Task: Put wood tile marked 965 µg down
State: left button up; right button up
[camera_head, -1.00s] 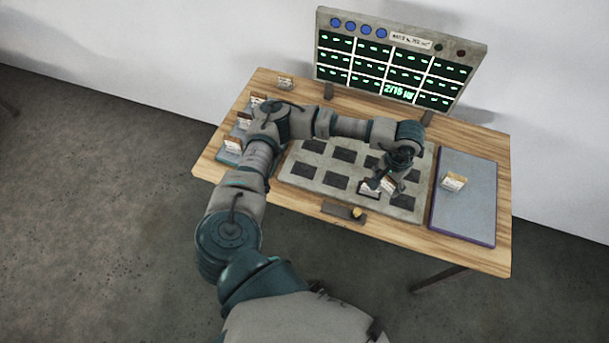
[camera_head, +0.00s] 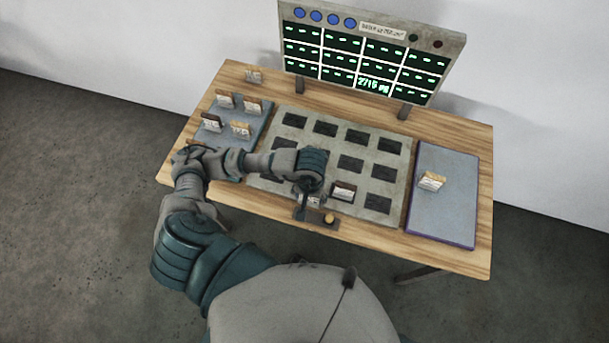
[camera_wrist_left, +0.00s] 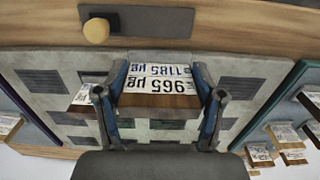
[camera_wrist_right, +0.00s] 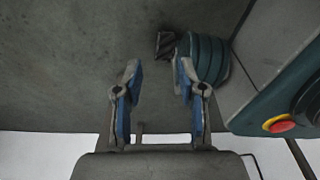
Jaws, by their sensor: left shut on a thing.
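The wood tile marked 965 µg (camera_wrist_left: 160,89) is between the fingers of my left gripper (camera_wrist_left: 162,78), which is shut on it. In the head view my left gripper (camera_head: 306,196) is low over the front row of the grey slotted board (camera_head: 330,166), left of a tile in a slot (camera_head: 343,191). The arm hides part of the board. My right gripper (camera_wrist_right: 159,85) is open and empty, away from the table.
A blue tray (camera_head: 262,122) at left holds several tiles. A blue tray (camera_head: 440,215) at right holds one tile (camera_head: 432,181). A knob (camera_head: 329,218) stands at the board's front edge. A display panel (camera_head: 370,50) stands behind.

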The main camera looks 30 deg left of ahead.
pick_arm(q)
jog(key=w+a, duration=0.1)
jog(key=w, duration=0.2)
jog(key=w+a, duration=0.1)
jog(key=w, duration=0.1)
jog(key=shift+w+a+f+p, duration=0.25)
jog(key=shift+w+a+p, duration=0.05)
jog(key=shift+a+p, duration=0.05)
jog(key=shift+w+a, duration=0.3)
jog(key=shift+w, duration=0.05)
jog(key=f, duration=0.1)
jog(key=a+f, duration=0.1)
jog(key=f, duration=0.1)
jog(key=shift+a+f+p, duration=0.2)
jog(key=shift+p, duration=0.1)
jog(key=shift+a+f, duration=0.15)
jog(key=shift+f, duration=0.1)
jog(key=o, duration=1.3)
jog(key=shift+d, duration=0.35)
jog(key=shift+o, duration=0.2)
jog(key=shift+d+r, duration=0.1)
jog(key=shift+d, duration=0.2)
pick_arm(e)
jog(key=s+d, duration=0.1)
jog(key=s, duration=0.2)
jog(key=shift+d, duration=0.35)
